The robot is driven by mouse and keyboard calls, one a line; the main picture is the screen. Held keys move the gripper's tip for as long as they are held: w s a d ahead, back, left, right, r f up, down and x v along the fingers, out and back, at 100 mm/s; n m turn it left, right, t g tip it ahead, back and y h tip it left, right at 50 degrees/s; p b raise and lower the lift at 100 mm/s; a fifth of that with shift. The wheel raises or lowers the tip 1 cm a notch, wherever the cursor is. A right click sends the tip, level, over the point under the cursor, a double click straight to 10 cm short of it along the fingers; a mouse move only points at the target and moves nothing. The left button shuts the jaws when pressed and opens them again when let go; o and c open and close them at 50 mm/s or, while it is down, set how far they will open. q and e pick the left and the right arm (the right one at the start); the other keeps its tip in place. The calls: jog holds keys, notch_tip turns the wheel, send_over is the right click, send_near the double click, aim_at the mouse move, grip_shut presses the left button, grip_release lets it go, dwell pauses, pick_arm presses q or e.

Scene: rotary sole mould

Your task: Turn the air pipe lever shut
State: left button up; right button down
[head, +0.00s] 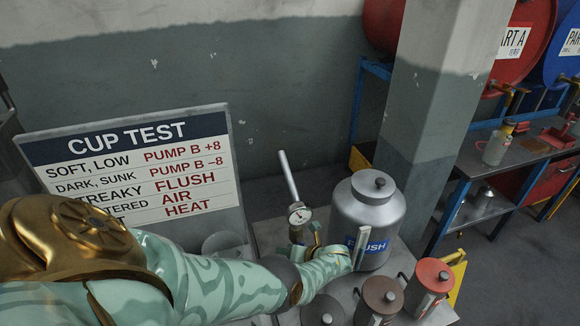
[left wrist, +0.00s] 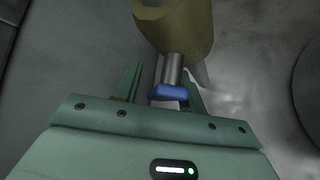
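The air pipe (head: 288,174) is a silver tube rising at a tilt from a brass fitting, with a round gauge (head: 299,214) on it. In the left wrist view a brass valve body (left wrist: 176,28) carries a short metal stem with a blue-ended lever (left wrist: 170,92). My left gripper (head: 358,250) is low beside the fitting, in front of the flush can. In the left wrist view its fingers (left wrist: 162,90) are apart, one on each side of the blue end. A gap shows on the left; the right finger is very close, contact unclear. The lever is hidden in the head view.
The silver flush can (head: 368,215) stands right behind my left gripper. Brown (head: 380,296) and red (head: 432,278) lidded cans and a grey one (head: 322,312) crowd the bench front. The cup test board (head: 140,165) stands at left; a pillar (head: 432,90) rises behind.

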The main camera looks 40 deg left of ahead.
jog(key=shift+d, duration=0.1)
pick_arm(q)
grip_shut()
pick_arm(e)
jog(key=shift+d, duration=0.2)
